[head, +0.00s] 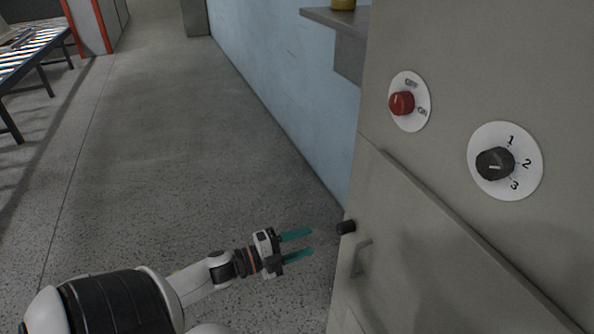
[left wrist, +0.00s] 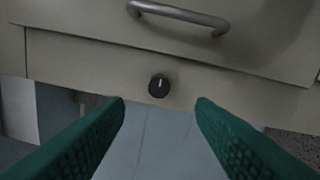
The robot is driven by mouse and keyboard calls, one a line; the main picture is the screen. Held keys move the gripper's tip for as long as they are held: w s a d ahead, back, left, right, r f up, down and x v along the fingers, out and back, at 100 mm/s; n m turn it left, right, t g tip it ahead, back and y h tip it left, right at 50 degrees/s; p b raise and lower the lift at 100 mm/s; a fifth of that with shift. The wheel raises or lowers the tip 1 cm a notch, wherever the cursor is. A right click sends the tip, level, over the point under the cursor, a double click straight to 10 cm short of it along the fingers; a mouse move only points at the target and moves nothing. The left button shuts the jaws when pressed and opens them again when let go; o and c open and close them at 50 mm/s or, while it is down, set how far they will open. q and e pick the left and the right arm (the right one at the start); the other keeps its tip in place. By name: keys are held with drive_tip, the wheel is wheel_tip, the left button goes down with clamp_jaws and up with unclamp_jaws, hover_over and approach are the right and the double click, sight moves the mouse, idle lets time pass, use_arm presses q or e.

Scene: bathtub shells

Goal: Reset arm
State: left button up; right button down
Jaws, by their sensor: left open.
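My left gripper (head: 298,244) has teal fingers that are apart with nothing between them. In the head view it is extended to the right, short of a black knob (head: 346,227) on the grey cabinet. In the left wrist view the open fingers (left wrist: 160,125) show at the bottom, and the black knob (left wrist: 159,86) with a white mark lies beyond them, near the middle. The fingers do not touch the knob. A metal handle (left wrist: 180,17) is above the knob in that view. My right gripper is not in view.
The grey cabinet (head: 450,200) fills the right side. It carries a red off/on knob (head: 401,103) and a black dial (head: 495,164) marked 1, 2, 3. A handle (head: 361,257) sticks out from it. Open floor (head: 180,140) lies at left, with a roller conveyor (head: 30,50) far left.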

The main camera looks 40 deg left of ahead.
use_arm(q)
drive_tip(key=shift+s+a, duration=0.2)
drive_tip(key=shift+s, duration=0.25)
drive_tip(key=s+a+f+n+g+y+p, duration=0.1)
drive_tip(key=s+f+n+g+y, duration=0.2)
drive_tip(key=f, duration=0.6)
drive_tip(key=s+f+n+g+y+p, duration=0.15)
drive_tip(key=s+f+n, duration=0.3)
drive_tip(key=f, duration=0.45)
drive_tip(key=s+a+f+n+g+y, duration=0.1)
drive_tip(key=s+f+n+g+y, duration=0.3)
drive_tip(key=f, duration=0.6)
drive_tip(key=s+d+f+n+g+h+p, duration=0.1)
drive_tip(key=s+d+f+n+g, duration=0.2)
drive_tip(key=s+d+f, duration=0.4)
drive_tip(key=s+d+f+n+g+p, duration=0.1)
drive_tip(key=s+d+f+n+g, duration=0.2)
drive_tip(key=s+d+f, duration=0.5)
drive_tip(key=s+g, duration=0.1)
drive_tip(key=s, duration=0.6)
drive_tip(key=shift+d+h, duration=0.2)
drive_tip(key=shift+h, duration=0.15)
drive_tip(key=shift+c, duration=0.3)
